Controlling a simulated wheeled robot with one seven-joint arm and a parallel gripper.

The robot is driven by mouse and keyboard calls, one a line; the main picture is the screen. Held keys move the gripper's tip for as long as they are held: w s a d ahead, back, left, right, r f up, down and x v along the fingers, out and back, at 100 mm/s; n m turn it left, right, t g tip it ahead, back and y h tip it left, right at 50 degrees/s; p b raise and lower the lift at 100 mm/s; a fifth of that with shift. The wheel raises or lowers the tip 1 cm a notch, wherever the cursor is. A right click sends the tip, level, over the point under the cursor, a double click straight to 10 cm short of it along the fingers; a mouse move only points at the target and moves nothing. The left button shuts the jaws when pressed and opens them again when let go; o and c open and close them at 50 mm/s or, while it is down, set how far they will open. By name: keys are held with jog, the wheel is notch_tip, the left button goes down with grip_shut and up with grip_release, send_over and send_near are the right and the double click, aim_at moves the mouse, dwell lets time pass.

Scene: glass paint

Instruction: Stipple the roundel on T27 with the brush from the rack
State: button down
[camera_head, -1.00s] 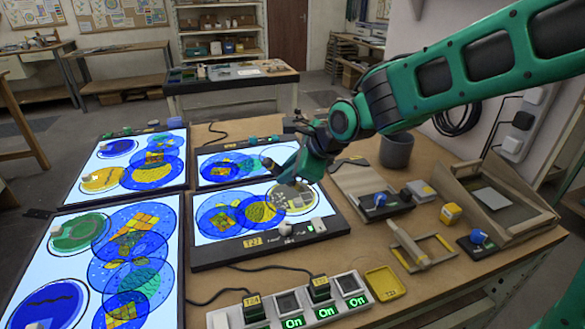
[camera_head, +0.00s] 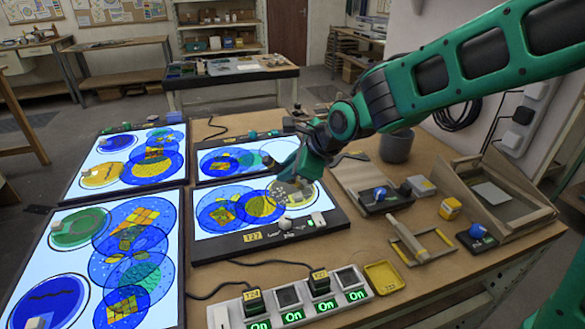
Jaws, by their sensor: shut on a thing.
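The light panel T27 (camera_head: 252,237) lies in the middle of the bench, lit white, with overlapping blue and yellow discs on it. Its roundel (camera_head: 303,199) is a pale, grey-patterned disc at the panel's right end, partly hidden by my gripper. My gripper (camera_head: 283,178) reaches in from the right and hangs low over the roundel. It is shut on what seems to be the brush, a small dark thing that I can barely make out. I cannot tell whether its tip touches the glass.
Other lit panels (camera_head: 72,292) lie to the left and behind. A socket strip (camera_head: 285,303) with lit On signs stands in front. To the right are a yellow tray (camera_head: 383,277), a wooden stand (camera_head: 409,242), a grey pot (camera_head: 396,146) and a wooden box (camera_head: 500,200).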

jog(key=shift+r, duration=0.1)
dwell(0.3)
jog(key=shift+r, duration=1)
jog(key=w, duration=0.1)
jog(key=w+d, duration=0.1)
jog(key=w, duration=0.1)
jog(key=shift+w, duration=0.25)
jog(key=shift+f, duration=0.15)
jog(key=shift+f, duration=0.7)
jog(key=shift+f, duration=0.35)
dwell(0.9)
